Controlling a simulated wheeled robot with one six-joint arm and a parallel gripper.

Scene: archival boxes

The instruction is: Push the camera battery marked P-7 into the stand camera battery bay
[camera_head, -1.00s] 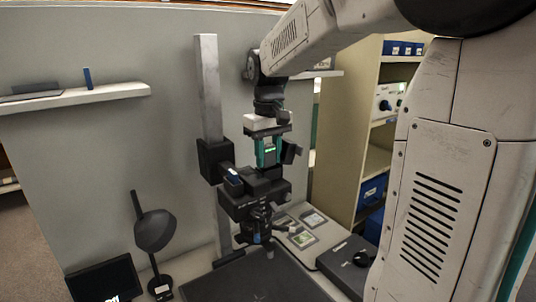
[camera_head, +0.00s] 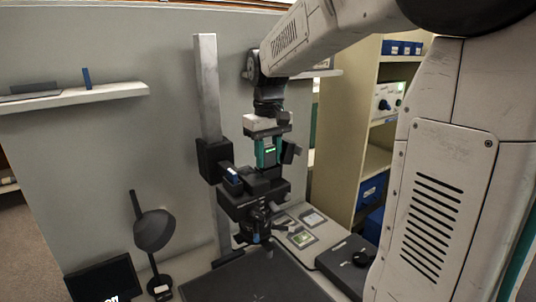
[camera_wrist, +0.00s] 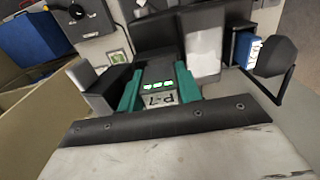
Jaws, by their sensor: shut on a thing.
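The camera battery marked P-7 (camera_wrist: 160,98) is dark with a light label and lit green segments, and it sits between the teal finger pads of my gripper (camera_wrist: 158,90). In the head view my gripper (camera_head: 268,152) is shut on it, pointing down just above the top of the stand camera (camera_head: 258,192). The stand camera is black and hangs on a grey column (camera_head: 208,90) with its lens down. The bay is hidden under the gripper, and I cannot tell how deep the battery sits.
A black lamp (camera_head: 154,230) and a screen (camera_head: 104,280) are at lower left. A shelf (camera_head: 75,96) is on the wall; a tan rack (camera_head: 345,125) is at right. Small framed slides (camera_head: 302,238) lie behind the dark baseboard (camera_head: 262,280).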

